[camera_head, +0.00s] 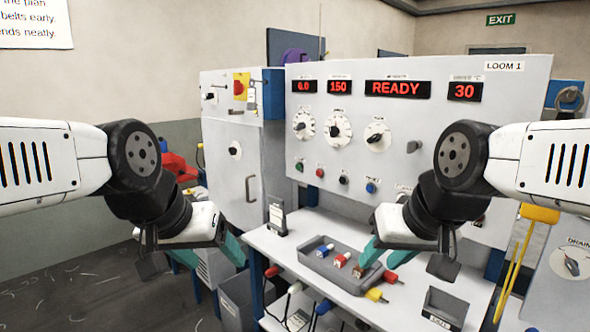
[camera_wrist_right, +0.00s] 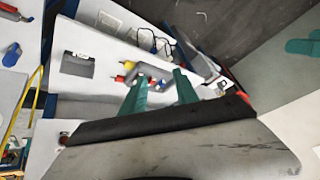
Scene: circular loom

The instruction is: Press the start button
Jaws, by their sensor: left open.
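The loom's control panel (camera_head: 430,135) faces me, with READY on its red display. A row of small buttons sits below the dials: green (camera_head: 300,167), red (camera_head: 320,172), black (camera_head: 344,179) and blue (camera_head: 371,186). Their labels are too small to read, so I cannot tell which is marked start. My left gripper (camera_head: 212,256) is open and empty, low and left of the button row. My right gripper, seen in the right wrist view (camera_wrist_right: 159,76), has its two teal fingers apart with nothing held. It is in front of and below the panel, above the shelf. Neither gripper touches a button.
A grey tray (camera_head: 318,264) with coloured plugs lies on the white shelf (camera_head: 285,243) below the panel. Other plugs and a small grey box (camera_head: 446,307) are near it. A cabinet (camera_head: 232,130) with a red-and-yellow switch stands left. Yellow straps hang at right.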

